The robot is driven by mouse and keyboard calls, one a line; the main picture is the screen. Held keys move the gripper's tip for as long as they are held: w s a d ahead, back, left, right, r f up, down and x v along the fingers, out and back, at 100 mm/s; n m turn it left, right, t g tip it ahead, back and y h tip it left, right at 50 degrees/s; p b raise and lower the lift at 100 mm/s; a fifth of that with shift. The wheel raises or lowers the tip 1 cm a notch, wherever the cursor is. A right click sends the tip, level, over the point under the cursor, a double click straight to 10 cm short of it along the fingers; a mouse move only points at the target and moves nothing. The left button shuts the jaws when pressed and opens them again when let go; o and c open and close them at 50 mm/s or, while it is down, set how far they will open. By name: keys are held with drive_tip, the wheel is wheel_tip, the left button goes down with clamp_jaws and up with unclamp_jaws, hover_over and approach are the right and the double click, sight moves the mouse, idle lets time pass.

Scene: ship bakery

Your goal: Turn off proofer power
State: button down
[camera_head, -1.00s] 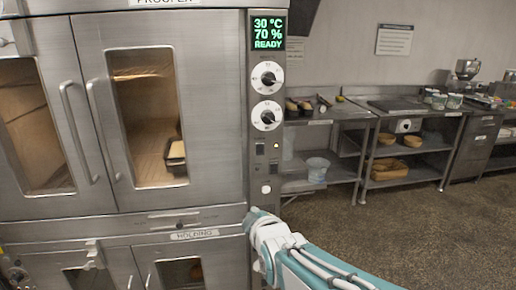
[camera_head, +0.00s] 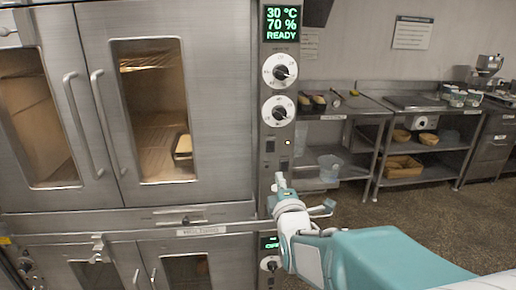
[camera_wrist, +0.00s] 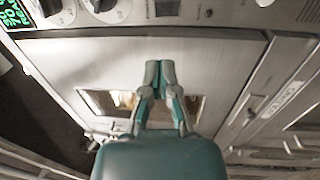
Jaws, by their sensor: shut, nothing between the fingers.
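The proofer (camera_head: 225,130) is a steel cabinet with glass doors on the left. Its control panel has a display (camera_head: 282,22) reading 30 °C, 70 % and READY, above two white-rimmed knobs (camera_head: 280,70). Below the knobs are a dark switch (camera_head: 270,146) and a small pale light (camera_head: 287,142). I cannot tell from the labels which control is power. My gripper (camera_head: 281,182) is shut and empty, in front of the lower panel, below the switch. In the wrist view my closed fingers (camera_wrist: 160,66) point toward the panel; the dark switch (camera_wrist: 167,7) is at the top, apart from them.
A lower unit marked HOLDING (camera_head: 202,231) sits under the proofer, with its own display (camera_head: 269,243) and knob, partly behind my arm. Steel worktables (camera_head: 360,106) with shelves, baskets and a bucket (camera_head: 330,167) stand at the right. The floor there is clear.

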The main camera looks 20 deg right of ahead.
sight(271, 144)
drive_tip(key=x, duration=1.2)
drive_tip(key=shift+w+d, duration=0.25)
drive_tip(key=shift+w, duration=0.05)
drive_tip(key=shift+w+d, duration=0.3)
drive_tip(key=shift+w, duration=0.35)
drive_tip(key=shift+w+r, duration=0.1)
drive_tip(key=shift+r, duration=0.05)
